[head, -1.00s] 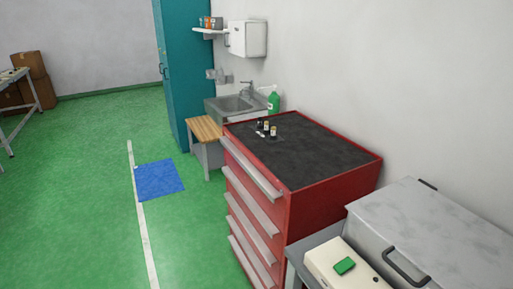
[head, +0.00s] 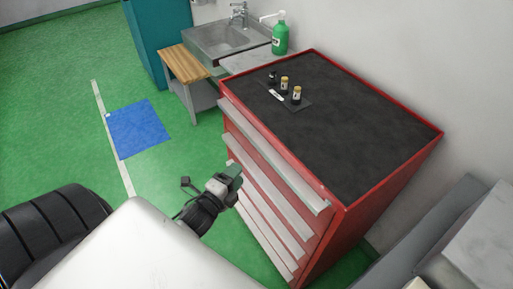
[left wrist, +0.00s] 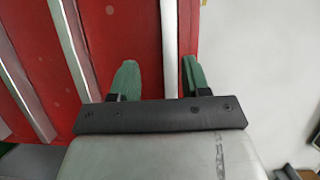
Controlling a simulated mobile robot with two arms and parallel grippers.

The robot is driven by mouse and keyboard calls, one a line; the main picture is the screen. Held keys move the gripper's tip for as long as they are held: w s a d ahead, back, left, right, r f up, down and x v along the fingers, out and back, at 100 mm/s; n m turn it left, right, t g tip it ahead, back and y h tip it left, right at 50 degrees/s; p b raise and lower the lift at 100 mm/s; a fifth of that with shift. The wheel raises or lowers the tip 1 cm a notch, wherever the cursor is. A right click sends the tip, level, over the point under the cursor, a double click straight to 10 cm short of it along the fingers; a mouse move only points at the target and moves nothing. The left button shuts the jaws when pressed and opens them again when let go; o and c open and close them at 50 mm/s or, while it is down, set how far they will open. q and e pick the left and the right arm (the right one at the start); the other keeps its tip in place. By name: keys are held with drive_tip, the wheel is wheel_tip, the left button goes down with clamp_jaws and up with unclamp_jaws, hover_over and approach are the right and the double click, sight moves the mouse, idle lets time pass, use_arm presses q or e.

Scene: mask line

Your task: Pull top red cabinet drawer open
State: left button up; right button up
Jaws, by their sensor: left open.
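The red cabinet (head: 375,185) stands right of centre in the head view, with a black top and several drawers with long silver handles. The top drawer handle (head: 275,155) runs along the upper front edge, and the top drawer looks closed. My left gripper (head: 236,172) is in front of the drawer fronts, open and empty. In the left wrist view its green fingers (left wrist: 158,72) point at the red front, and the top handle (left wrist: 169,45) shows between them. I cannot tell whether they touch it. My right gripper is not in view.
Small bottles (head: 291,90) stand on a mat on the cabinet top. A sink (head: 222,38), a green soap bottle (head: 280,38) and a wooden-topped bench (head: 185,62) are behind.

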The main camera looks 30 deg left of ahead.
sight(258, 149)
use_arm(q)
drive_tip(key=w, duration=0.3)
drive_tip(key=w+p, duration=0.1)
drive_tip(key=w, duration=0.2)
drive_tip(key=w+r, duration=0.1)
drive_tip(key=w, duration=0.2)
drive_tip(key=shift+d+p, duration=0.1)
drive_tip(key=shift+p, duration=0.2)
drive_tip(key=shift+w, duration=0.8)
drive_tip(key=shift+c, duration=0.2)
drive_tip(key=c, duration=0.7)
drive_tip(key=shift+f, duration=0.1)
clamp_jaws()
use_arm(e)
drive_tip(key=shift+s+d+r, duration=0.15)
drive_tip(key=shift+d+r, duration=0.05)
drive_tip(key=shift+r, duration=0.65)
